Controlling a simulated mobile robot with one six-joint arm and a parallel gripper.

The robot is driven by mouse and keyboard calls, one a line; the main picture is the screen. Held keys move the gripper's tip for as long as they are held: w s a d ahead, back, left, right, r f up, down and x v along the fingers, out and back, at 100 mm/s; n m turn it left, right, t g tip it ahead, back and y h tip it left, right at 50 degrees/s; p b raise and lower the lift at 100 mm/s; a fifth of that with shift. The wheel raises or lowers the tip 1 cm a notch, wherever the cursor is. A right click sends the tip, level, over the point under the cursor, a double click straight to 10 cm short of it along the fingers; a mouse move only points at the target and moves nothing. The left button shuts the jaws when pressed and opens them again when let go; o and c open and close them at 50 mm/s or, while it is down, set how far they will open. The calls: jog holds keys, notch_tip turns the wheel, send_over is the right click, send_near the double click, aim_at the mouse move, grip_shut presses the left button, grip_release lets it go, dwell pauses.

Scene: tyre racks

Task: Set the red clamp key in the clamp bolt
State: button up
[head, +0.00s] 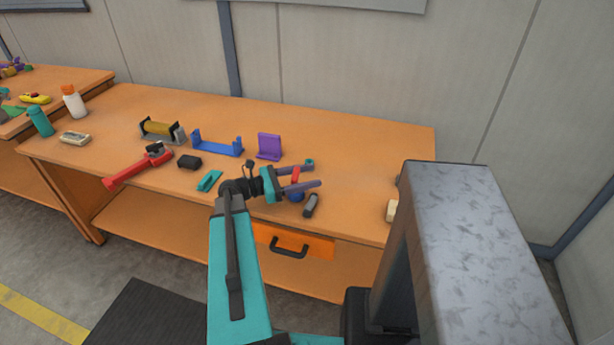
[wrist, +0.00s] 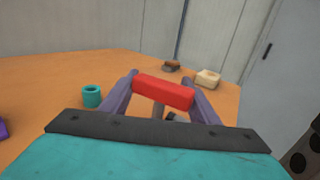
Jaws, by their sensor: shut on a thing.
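My gripper (head: 314,176) is shut on the red clamp key (head: 295,174), holding it above the right half of the orange bench. In the wrist view the key is a red bar (wrist: 163,92) lying crosswise between the purple-grey fingers (wrist: 160,95). I cannot tell which thing is the clamp bolt.
A small teal ring (head: 309,162) stands just behind the gripper. A purple bracket (head: 269,147), blue cradle (head: 217,145), black block (head: 189,162), teal piece (head: 209,181) and red long-handled tool (head: 138,170) lie leftward. A cream block (head: 392,211) sits at right. The back right is clear.

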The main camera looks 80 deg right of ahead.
jog(key=shift+f, duration=0.1)
jog(key=o, duration=1.8)
jog(key=shift+w+a, duration=0.1)
jog(key=shift+w, duration=0.15)
jog(key=shift+p+v, duration=1.1)
jog(key=shift+v, duration=3.65)
jog(key=shift+w+a, duration=0.1)
